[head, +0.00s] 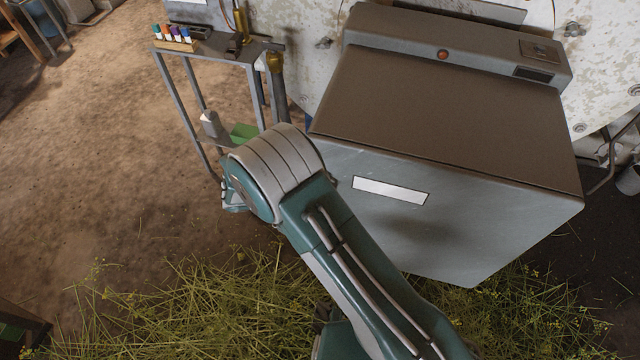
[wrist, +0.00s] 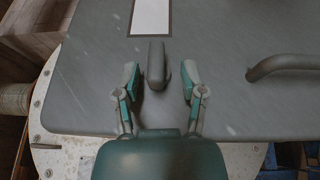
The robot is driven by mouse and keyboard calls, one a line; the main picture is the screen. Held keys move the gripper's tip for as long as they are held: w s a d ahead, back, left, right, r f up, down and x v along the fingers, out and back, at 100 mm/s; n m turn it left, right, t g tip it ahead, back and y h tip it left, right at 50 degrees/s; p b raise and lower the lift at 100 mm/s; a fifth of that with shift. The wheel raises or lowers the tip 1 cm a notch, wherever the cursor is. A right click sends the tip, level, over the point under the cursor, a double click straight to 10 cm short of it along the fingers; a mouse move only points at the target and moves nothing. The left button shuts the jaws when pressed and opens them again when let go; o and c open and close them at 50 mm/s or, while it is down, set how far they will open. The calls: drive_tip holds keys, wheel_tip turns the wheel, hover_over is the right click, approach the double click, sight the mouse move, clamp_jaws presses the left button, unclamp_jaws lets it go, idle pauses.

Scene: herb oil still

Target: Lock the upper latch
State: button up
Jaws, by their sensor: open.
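In the wrist view a short grey bar-like latch (wrist: 156,62) stands out from a grey panel (wrist: 225,100), just beside a white label (wrist: 151,17). Its long side runs up and down in the picture. My gripper (wrist: 161,76) is open, with one finger on each side of the latch. Gaps show between the fingers and the latch. I cannot tell whether this latch is the upper one. In the head view my arm hides the gripper, and no latch shows on the grey box (head: 480,225).
A curved handle (wrist: 285,64) sticks out of the panel to the right in the wrist view. In the head view a small metal table (head: 205,55) holding several coloured-cap vials (head: 174,33) stands left of the box. Straw (head: 200,305) covers the near ground; bare floor lies left.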

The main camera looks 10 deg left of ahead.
drive_tip(key=v, duration=0.7)
drive_tip(key=shift+a+f, duration=0.2)
drive_tip(key=shift+a, duration=0.15)
drive_tip(key=shift+d, duration=0.1)
